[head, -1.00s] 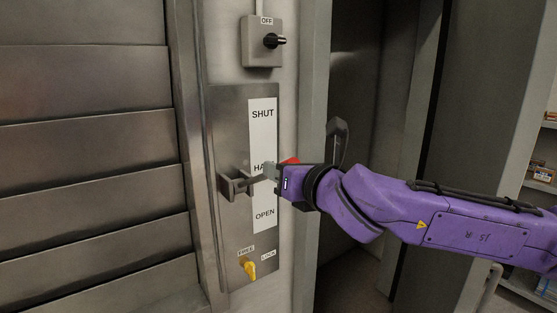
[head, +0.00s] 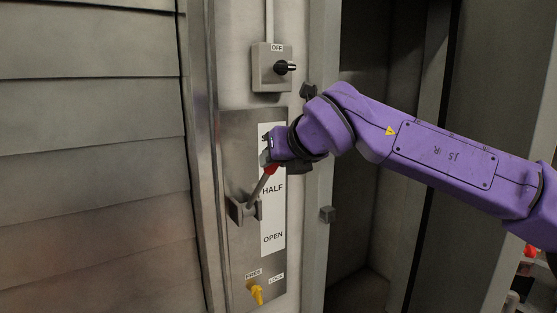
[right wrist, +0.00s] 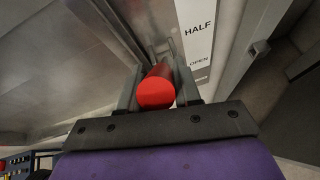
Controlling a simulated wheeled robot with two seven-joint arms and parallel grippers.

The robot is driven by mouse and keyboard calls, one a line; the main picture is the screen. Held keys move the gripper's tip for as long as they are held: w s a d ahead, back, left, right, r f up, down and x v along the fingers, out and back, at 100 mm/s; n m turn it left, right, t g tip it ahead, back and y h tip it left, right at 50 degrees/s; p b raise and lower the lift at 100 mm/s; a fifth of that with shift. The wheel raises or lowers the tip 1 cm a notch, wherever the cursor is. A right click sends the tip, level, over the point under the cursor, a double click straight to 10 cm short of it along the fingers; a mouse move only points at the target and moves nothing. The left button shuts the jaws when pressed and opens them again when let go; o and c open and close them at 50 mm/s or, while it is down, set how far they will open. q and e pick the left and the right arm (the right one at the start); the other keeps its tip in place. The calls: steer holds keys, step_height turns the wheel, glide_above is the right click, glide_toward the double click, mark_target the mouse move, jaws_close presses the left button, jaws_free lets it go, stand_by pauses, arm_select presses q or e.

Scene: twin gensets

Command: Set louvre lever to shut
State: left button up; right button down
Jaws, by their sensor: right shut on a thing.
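The louvre lever (head: 259,187) is a grey bar on a bracket (head: 241,210) on a metal plate, with a red grip at its end. It tilts up and to the right, its grip beside the upper part of the white label strip (head: 272,215), above HALF. My right gripper (head: 268,161) is shut on the red grip (right wrist: 156,90), which shows between both fingers in the right wrist view. The gripper hides most of the SHUT word. The louvre slats (head: 90,150) at left lie nearly flat together. My left gripper is not in view.
A yellow key-like knob (head: 256,292) marked FREE and LOCK sits below the lever, pointing down. A grey switch box (head: 271,68) marked OFF is just above the plate. A door frame and dark opening (head: 365,220) lie to the right.

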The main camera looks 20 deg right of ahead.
steer(key=shift+d+r, duration=0.1)
steer(key=shift+r, duration=0.15)
steer(key=c, duration=0.9)
jaws_free()
steer(key=shift+o, duration=0.2)
steer(key=shift+w+f, duration=0.1)
steer(key=shift+w, duration=0.15)
steer(key=b+v, duration=0.4)
steer(key=v, duration=0.6)
steer(key=shift+s, duration=0.25)
